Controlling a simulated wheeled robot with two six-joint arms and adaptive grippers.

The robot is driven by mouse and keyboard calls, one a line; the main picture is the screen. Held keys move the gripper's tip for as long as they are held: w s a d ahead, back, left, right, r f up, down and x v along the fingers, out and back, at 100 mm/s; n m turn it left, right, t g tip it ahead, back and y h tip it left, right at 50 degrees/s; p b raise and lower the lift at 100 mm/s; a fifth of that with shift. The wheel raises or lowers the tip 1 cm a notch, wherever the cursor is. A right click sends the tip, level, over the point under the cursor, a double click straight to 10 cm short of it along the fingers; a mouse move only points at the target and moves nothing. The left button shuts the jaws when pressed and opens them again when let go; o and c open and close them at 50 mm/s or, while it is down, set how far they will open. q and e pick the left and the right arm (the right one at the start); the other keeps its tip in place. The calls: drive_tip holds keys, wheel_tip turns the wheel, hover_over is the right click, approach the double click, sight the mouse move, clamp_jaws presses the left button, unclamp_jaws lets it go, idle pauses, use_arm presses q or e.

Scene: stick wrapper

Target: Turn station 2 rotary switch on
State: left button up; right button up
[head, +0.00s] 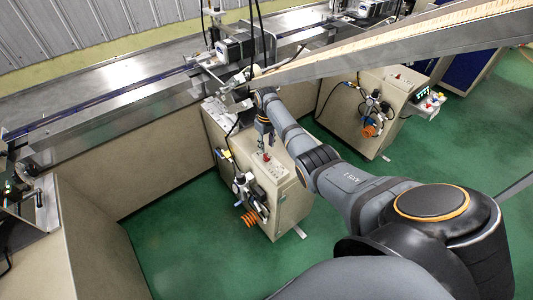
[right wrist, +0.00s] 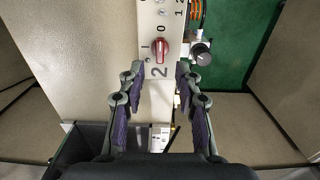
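The station 2 rotary switch (right wrist: 161,48) is a red knob on a pale panel marked with a large 2. It also shows as a small red spot in the head view (head: 267,156), on top of a beige cabinet (head: 284,205). In the right wrist view its long side runs up and down, in line with the 0 mark, with the 1 mark to its left. My right gripper (right wrist: 157,70) is open, pointing at the panel, with its fingertips on either side just below the knob. Nothing is between its fingers. My left gripper is not in view.
A metal conveyor (head: 120,85) runs behind the cabinet. A slanted chute (head: 400,45) passes above my right arm. A second cabinet (head: 362,110) stands to the right. Green floor (head: 180,245) is clear in front.

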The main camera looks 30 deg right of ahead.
sight(266, 155)
wheel_tip(266, 155, down, 6)
drive_tip(key=shift+f+b, duration=0.1)
drive_tip(key=shift+b, duration=0.5)
clamp_jaws()
